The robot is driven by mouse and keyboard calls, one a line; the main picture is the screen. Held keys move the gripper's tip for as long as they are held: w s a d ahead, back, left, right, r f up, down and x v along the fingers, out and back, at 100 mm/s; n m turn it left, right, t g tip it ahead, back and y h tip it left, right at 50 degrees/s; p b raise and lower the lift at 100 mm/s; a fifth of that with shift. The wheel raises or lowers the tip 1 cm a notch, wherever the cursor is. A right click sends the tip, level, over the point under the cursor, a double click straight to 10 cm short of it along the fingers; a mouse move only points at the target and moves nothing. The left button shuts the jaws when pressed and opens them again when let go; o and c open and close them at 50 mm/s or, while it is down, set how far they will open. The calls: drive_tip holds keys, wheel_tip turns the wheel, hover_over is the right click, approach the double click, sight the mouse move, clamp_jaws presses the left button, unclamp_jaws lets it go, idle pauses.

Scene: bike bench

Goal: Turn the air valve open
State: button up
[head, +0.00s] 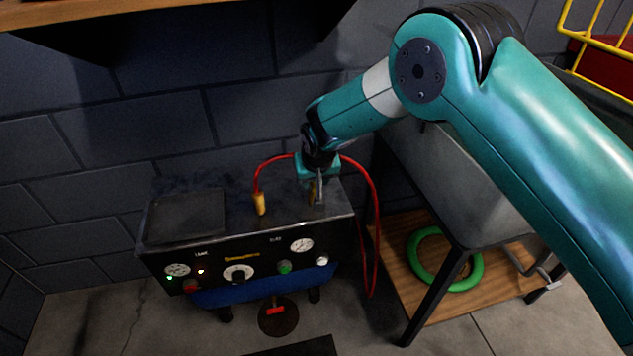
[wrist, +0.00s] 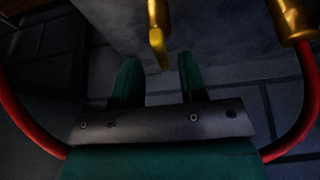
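My gripper (head: 316,192) is over the right part of the dark bench unit's top (head: 285,208). In the wrist view, its two fingers (wrist: 158,62) are apart, with a gap between them. A brass fitting with a flat yellow lever (wrist: 157,45), which looks like the air valve, has its lower end in line with that gap. I cannot tell whether either finger touches it. In the head view, the brass part (head: 311,190) is mostly hidden by the gripper.
A yellow-brass hose end (head: 260,204) with a red hose (head: 370,185) stands left of my gripper. The unit's front has gauges (head: 301,245) and knobs (head: 284,267). A grey block wall (head: 150,120) is behind. A table with a green ring (head: 462,283) below stands right.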

drive_tip(key=shift+x, duration=0.9)
drive_tip(key=shift+c, duration=0.4)
clamp_jaws()
